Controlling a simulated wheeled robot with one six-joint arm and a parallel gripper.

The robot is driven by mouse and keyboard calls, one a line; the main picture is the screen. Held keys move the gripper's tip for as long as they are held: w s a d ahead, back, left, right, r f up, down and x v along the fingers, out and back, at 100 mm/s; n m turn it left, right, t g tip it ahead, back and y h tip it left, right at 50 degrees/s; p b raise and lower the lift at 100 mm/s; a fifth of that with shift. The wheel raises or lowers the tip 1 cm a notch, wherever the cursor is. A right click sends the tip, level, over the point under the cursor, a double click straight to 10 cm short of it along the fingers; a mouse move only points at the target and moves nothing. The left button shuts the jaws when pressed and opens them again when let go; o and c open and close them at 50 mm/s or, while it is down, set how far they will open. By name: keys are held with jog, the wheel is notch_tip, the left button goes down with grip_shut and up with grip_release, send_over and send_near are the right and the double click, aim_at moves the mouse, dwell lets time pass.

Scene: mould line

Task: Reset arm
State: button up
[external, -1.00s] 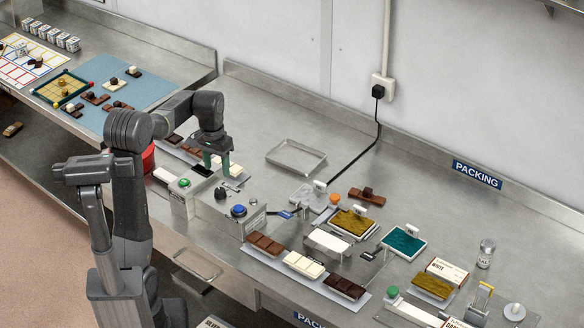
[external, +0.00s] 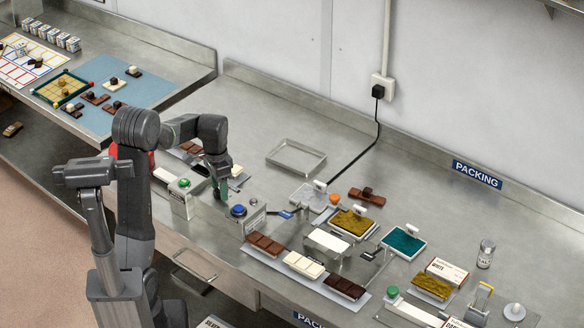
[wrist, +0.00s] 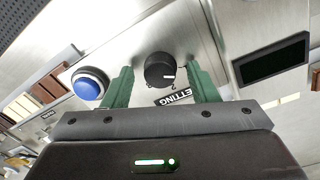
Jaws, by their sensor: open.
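My gripper (external: 219,190) is over the steel control box (external: 181,204) on the bench, pointing down. In the wrist view, its green fingers (wrist: 162,85) are open, with a black dial knob (wrist: 160,71) showing between them. I cannot tell whether the fingers touch the knob. A label reading "SETTING", partly hidden, sits beside the knob. The blue button (wrist: 88,84) is left of the fingers in the wrist view and also shows in the external view (external: 238,210). A dark display (wrist: 271,63) is to the right. The green button (external: 184,182) is on the box's left part.
Chocolate bars lie on a tray (external: 332,294) right of the box. An empty metal tray (external: 296,158) stands behind. Mould trays with gold (external: 355,222) and teal (external: 403,243) contents sit farther right. A black cable (external: 362,150) crosses the bench. The back centre of the bench is fairly clear.

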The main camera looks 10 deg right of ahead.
jog(key=m+b, duration=0.1)
jog(key=m, duration=0.5)
jog(key=shift+m, duration=0.3)
notch_tip(320, 180, up, 11)
jog(key=shift+w, duration=0.3)
jog(key=shift+d, duration=0.1)
jog(key=o, duration=1)
jog(key=shift+o, duration=0.2)
jog(key=s+d+r+m+p, duration=0.2)
jog(key=s+r+m+p, duration=0.15)
jog(key=r+p, duration=0.3)
jog(key=s+d+r+m+p, duration=0.3)
jog(key=s+r+p, duration=0.2)
jog(key=r, duration=0.2)
notch_tip(320, 180, down, 10)
jog(key=b, duration=0.8)
jog(key=shift+s+t, duration=0.3)
jog(key=shift+s, duration=0.05)
